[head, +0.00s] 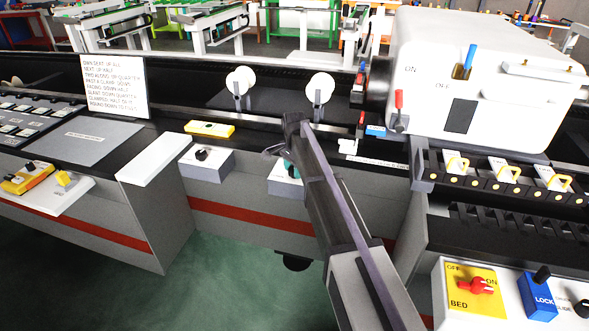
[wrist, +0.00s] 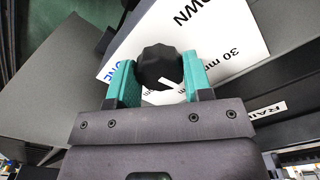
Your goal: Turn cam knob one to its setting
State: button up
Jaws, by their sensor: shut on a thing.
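Cam knob one (wrist: 158,66) is a black lobed knob on a white plate (wrist: 235,35) printed "DOWN", "30 mm" and, in blue, "ONE". In the wrist view my gripper (wrist: 159,76) has one teal finger on each side of the knob and is shut on it. In the head view my gripper (head: 290,165) is at the right-hand grey box (head: 284,186), and my arm hides the knob and much of the box. Another grey box (head: 207,166) with a black knob (head: 201,154) stands to the left.
A printed notice (head: 114,86) stands at the back left. A yellow block (head: 209,129) lies behind the left box. Two white discs (head: 321,85) stand on posts behind. A white machine housing (head: 480,80) and a yellow-and-blue switch panel (head: 472,290) are on the right.

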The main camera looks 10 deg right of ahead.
jog(key=n, duration=0.4)
jog(key=shift+n, duration=0.3)
jog(key=n, duration=0.3)
jog(key=shift+n, duration=0.3)
jog(key=n, duration=0.4)
jog(key=shift+n, duration=2.2)
jog(key=o, duration=0.9)
notch_tip(320, 180, up, 11)
jog(key=p, duration=1)
jog(key=shift+f+p, duration=0.15)
jog(key=shift+p, duration=0.25)
